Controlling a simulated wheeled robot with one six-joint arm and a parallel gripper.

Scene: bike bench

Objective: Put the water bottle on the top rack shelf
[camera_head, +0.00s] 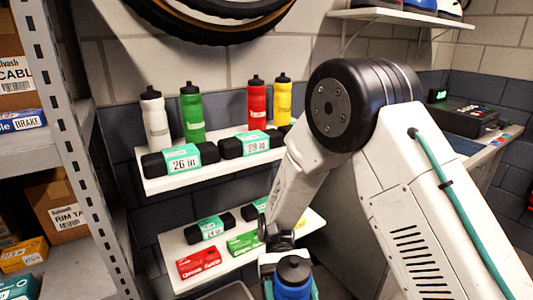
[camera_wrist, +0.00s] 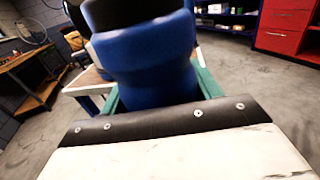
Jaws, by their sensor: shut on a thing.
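A blue water bottle with a black cap (camera_head: 293,278) is at the bottom of the head view, held in my gripper (camera_head: 289,262). It fills the upper middle of the wrist view (camera_wrist: 155,70), where the teal fingers (camera_wrist: 156,97) show at both sides of it. My gripper is shut on the bottle, in front of and below the shelves. The top rack shelf (camera_head: 163,184) is a white board on the wall. It holds a white bottle (camera_head: 155,121), a green bottle (camera_head: 192,112), a red bottle (camera_head: 256,104) and a yellow bottle (camera_head: 283,99).
Tube boxes (camera_head: 182,158) line the front of the top shelf. A gap shows between the green and red bottles. A lower shelf (camera_head: 175,247) holds more boxes (camera_head: 199,262). A metal rack (camera_head: 65,150) stands at left. My arm covers the right side of the shelves.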

